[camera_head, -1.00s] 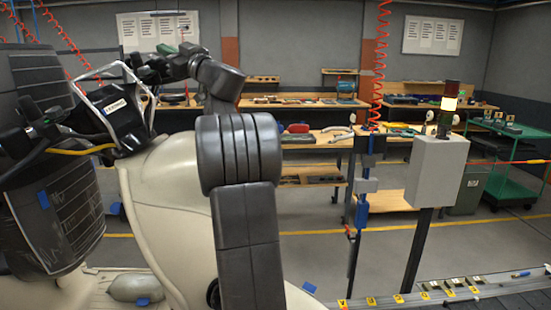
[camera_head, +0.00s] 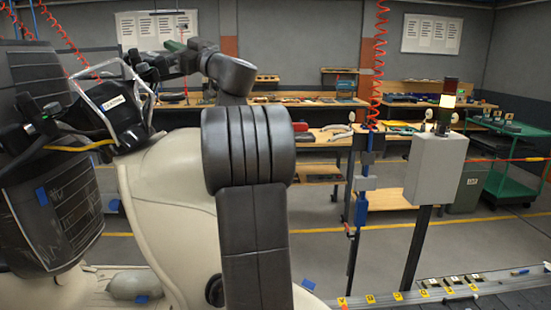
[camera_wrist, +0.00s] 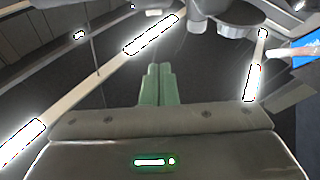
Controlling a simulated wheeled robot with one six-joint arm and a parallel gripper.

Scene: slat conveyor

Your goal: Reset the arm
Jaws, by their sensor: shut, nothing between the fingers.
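My gripper (camera_wrist: 157,70) shows in the wrist view as two green fingers side by side, touching along their length. It is shut and empty. In the head view my dark grey arm rises in front of me, bends at a thick ribbed joint, then folds to the upper left.
A pale rounded body with dark parts and a yellow cable (camera_head: 80,148) stands close on the left. A grey box (camera_head: 436,168) on a post, a lit signal tower (camera_head: 447,102) and a green cart (camera_head: 510,160) are right. Workbenches line the back.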

